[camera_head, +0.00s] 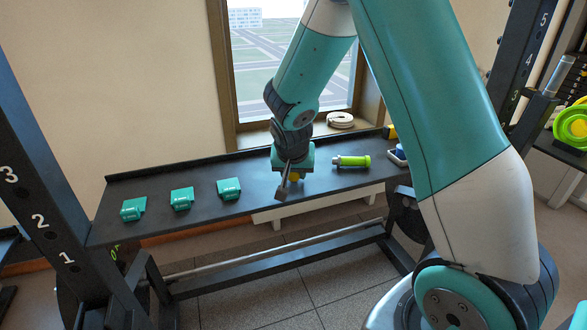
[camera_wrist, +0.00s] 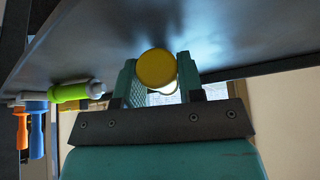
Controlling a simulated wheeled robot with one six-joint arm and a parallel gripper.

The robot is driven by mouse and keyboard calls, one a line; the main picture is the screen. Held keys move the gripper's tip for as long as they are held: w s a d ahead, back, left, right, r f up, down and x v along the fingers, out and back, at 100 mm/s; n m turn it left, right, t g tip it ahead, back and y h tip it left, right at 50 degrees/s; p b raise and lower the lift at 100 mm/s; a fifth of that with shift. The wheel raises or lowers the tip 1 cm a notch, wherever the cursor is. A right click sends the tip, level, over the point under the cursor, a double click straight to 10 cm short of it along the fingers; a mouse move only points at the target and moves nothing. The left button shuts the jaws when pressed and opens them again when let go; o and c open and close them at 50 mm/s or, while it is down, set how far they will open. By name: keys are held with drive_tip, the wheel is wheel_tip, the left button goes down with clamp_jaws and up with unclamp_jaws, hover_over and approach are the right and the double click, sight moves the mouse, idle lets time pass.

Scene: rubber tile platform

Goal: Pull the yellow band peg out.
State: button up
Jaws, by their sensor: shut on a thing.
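The yellow band peg shows in the wrist view as a round yellow end (camera_wrist: 156,68) with a pale part behind it. It sits between the two teal fingers of my gripper (camera_wrist: 162,82), which is shut on it. My gripper hides most of the peg there. I cannot tell whether the peg is still seated in anything.
Three teal blocks (camera_head: 181,199) stand in a row on the shelf's left part. A green peg (camera_head: 351,160) lies right of my gripper. In the wrist view, blue (camera_wrist: 37,112) and orange (camera_wrist: 21,130) handles show beyond the green one. Dark uprights flank the shelf.

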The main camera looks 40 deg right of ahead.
drive_tip(key=shift+f, duration=0.15)
drive_tip(key=o, duration=1.2)
